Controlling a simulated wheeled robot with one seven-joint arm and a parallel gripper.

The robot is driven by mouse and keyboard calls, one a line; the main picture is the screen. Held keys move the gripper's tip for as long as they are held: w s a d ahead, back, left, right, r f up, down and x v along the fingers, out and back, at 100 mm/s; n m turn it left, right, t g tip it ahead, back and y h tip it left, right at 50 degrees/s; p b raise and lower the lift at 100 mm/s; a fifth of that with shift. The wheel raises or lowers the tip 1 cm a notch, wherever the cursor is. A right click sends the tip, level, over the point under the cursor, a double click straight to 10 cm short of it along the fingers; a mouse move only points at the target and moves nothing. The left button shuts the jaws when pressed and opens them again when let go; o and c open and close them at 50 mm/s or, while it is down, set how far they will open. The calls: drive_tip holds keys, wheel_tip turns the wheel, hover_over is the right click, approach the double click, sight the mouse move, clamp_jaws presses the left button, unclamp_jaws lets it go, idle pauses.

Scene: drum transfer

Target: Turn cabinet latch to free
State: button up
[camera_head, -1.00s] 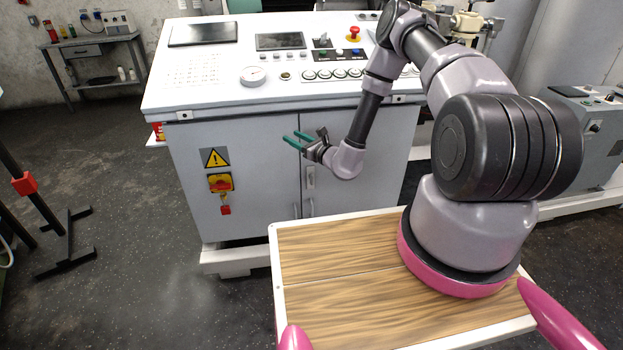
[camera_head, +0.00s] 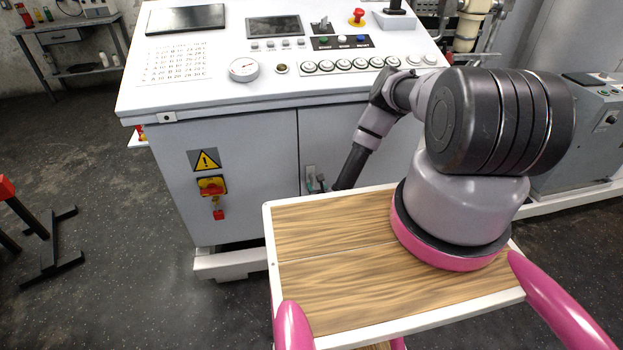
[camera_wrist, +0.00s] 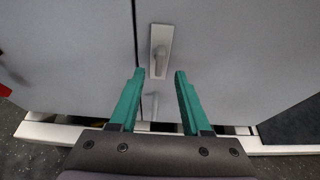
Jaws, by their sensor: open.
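The cabinet latch (camera_wrist: 160,50) is a small pale plate with a grey handle, set beside the seam between the cabinet doors. In the wrist view its handle looks about upright. My gripper (camera_wrist: 159,73) has two green fingers, open and empty, one to each side of the latch's line. The fingertips appear just below the handle in the picture; I cannot tell how far off the door they are. In the head view the latch (camera_head: 310,174) is partly covered by my gripper, which is itself mostly hidden. The white-grey cabinet (camera_head: 245,150) has its doors shut.
A red and yellow switch (camera_head: 212,186) and a warning sign (camera_head: 205,160) are on the left door. The control panel (camera_head: 215,75) overhangs the doors. A black stand (camera_head: 45,240) is on the floor at left. A grey machine (camera_head: 580,140) stands at right.

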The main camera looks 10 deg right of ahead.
sight(313, 180)
drive_tip(key=x, duration=0.8)
drive_tip(key=shift+c, duration=0.3)
clamp_jaws()
